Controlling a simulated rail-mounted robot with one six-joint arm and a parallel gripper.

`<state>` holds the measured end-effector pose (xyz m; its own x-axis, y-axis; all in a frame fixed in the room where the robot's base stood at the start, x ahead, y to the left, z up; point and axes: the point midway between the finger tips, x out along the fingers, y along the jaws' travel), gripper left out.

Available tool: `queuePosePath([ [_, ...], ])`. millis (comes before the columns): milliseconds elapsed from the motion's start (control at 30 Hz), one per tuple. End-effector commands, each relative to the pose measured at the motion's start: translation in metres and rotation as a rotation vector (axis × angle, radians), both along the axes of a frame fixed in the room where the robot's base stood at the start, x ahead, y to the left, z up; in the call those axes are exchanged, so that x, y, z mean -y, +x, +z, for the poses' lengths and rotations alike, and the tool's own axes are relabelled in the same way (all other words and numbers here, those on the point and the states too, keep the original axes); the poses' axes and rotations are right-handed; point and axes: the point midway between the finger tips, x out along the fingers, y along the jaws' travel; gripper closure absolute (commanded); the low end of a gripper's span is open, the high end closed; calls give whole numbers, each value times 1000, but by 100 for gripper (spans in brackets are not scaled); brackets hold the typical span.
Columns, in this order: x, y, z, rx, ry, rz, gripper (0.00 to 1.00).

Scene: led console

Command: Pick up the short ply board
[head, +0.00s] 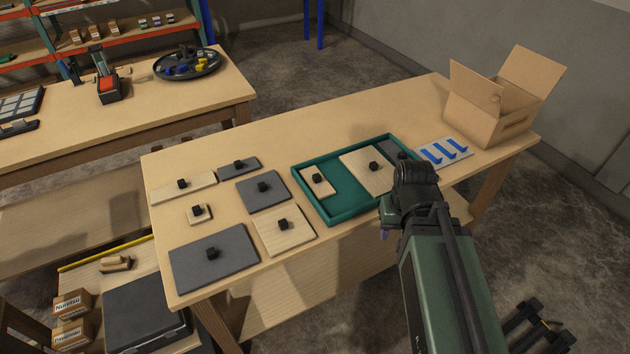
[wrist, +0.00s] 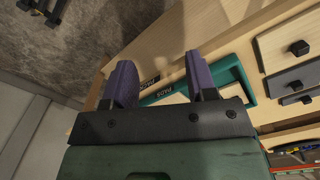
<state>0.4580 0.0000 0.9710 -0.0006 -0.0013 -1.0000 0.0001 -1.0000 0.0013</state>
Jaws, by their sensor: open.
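Several light ply boards with black knobs show in the head view. A long strip (head: 165,192) lies at the table's back left, with a small, nearly square piece (head: 190,217) in front of it. A larger square ply board (head: 275,240) lies near the front edge. In the green tray (head: 345,212) lie a short narrow ply board (head: 316,190) at the left and a larger ply board (head: 360,165). I cannot tell for certain which is the short one. My gripper (head: 384,234) is beside the tray's front right; its open, empty purple fingers show in the wrist view (wrist: 160,78).
Grey boards (head: 215,270) with knobs lie among the ply ones. A white plate with blue pieces (head: 445,152) and an open cardboard box (head: 490,105) stand right of the tray. A second table (head: 130,120) holds a round dark tray. The back table strip is clear.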

Motion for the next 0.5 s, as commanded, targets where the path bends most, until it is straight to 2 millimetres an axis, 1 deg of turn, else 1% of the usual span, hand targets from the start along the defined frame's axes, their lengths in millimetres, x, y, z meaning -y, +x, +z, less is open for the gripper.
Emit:
queuePosePath([
  [167, 0, 0, 0, 0, 0, 0, 48],
  [200, 0, 0, 0, 0, 0, 0, 44],
  [433, 0, 0, 0, 0, 0, 1, 44],
  [467, -2, 0, -1, 0, 0, 6, 44],
  [500, -9, 1, -2, 0, 0, 22, 44],
])
